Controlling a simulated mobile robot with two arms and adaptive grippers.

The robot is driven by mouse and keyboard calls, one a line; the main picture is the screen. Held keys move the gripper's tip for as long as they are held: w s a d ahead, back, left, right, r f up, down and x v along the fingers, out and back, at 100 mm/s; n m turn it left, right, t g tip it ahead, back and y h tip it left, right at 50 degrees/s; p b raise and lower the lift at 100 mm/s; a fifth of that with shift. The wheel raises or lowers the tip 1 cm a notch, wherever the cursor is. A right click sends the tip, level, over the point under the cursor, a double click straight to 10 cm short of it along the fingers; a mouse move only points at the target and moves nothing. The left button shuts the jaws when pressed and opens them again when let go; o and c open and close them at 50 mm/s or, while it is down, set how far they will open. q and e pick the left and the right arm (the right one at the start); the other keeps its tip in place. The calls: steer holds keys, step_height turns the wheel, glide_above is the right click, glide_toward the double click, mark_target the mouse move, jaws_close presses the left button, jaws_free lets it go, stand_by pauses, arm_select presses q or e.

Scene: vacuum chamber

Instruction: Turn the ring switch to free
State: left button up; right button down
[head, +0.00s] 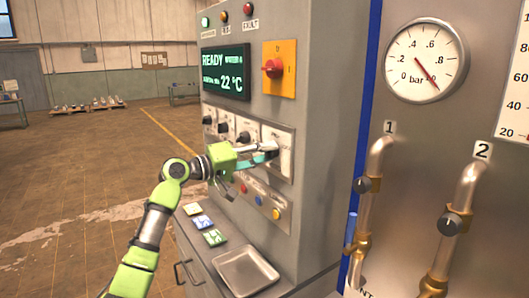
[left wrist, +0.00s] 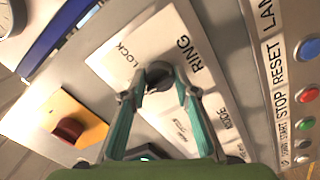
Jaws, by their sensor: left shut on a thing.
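The ring switch is a dark knob (left wrist: 158,73) on a white plate (left wrist: 180,22) with the words RING and LOCK, in the left wrist view. Smaller print near its lower end is too blurred to read. My left gripper (left wrist: 159,90) has its two teal fingers closed on the knob from both sides. Which way the knob points is hard to tell. My right gripper is not in view.
Other dark knobs (head: 225,127) sit left of the gripper. Above are a green READY display (head: 225,72) and a red switch on a yellow plate (head: 285,88). Coloured push buttons (left wrist: 306,95) lie below the knobs. An empty metal tray (head: 246,273) sits on the ledge.

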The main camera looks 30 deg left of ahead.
arm_select(q)
steer(key=shift+r, duration=0.1)
stand_by(0.3)
steer(key=o, duration=1.1)
steer(key=v, duration=1.2)
